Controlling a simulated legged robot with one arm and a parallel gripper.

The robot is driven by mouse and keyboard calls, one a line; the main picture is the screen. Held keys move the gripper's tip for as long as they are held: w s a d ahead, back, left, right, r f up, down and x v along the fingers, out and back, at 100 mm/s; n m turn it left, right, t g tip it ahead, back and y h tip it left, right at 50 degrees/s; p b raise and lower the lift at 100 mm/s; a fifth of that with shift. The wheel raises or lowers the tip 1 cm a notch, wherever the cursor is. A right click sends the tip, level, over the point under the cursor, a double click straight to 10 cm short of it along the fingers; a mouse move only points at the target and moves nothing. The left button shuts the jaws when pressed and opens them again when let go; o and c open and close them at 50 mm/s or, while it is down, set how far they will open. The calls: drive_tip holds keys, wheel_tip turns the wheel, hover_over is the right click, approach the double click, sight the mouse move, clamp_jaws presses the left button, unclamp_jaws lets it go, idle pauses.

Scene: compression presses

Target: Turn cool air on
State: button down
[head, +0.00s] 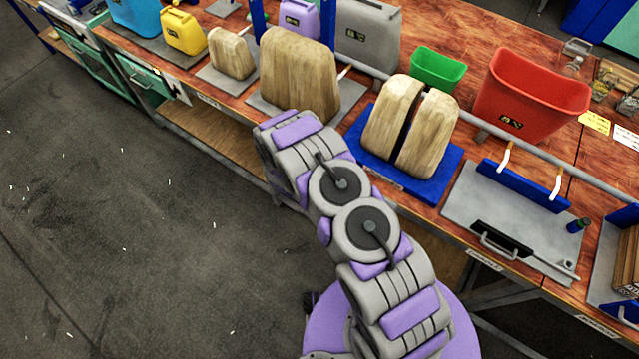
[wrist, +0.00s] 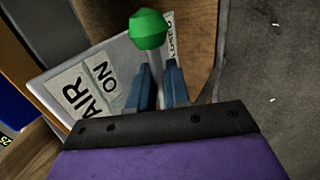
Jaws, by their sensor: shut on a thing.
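In the wrist view, a lever with a green round knob (wrist: 148,29) stands in front of a pale panel. My gripper (wrist: 157,80) has its two blue fingers closed on the lever's stem below the knob. The knob sticks out past the fingertips. A white label reading "AIR" and "ON" (wrist: 84,92) is to the left of the fingers. A smaller label, seemingly "CLOSED" (wrist: 172,36), is to the right of the knob. In the head view my arm reaches toward the bench front, and the lever and gripper are hidden.
A wooden bench carries a wooden press block pair (head: 409,128) on a blue base (head: 440,175), a red bin (head: 530,95), a green bin (head: 437,68) and a yellow jerrycan (head: 183,32). A grey pipe runs along it. The floor at left (head: 120,220) is clear.

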drive_tip(key=c, duration=1.4)
unclamp_jaws()
drive_tip(key=shift+w+a+r, duration=0.1)
drive_tip(key=shift+w+a, duration=0.05)
drive_tip(key=shift+w, duration=0.1)
drive_tip(key=shift+o, duration=0.5)
drive_tip(key=shift+a, duration=0.1)
drive_tip(key=shift+s, duration=0.1)
drive_tip(key=p+v, duration=0.3)
drive_tip(key=v, duration=1.4)
drive_tip(key=shift+a, duration=0.2)
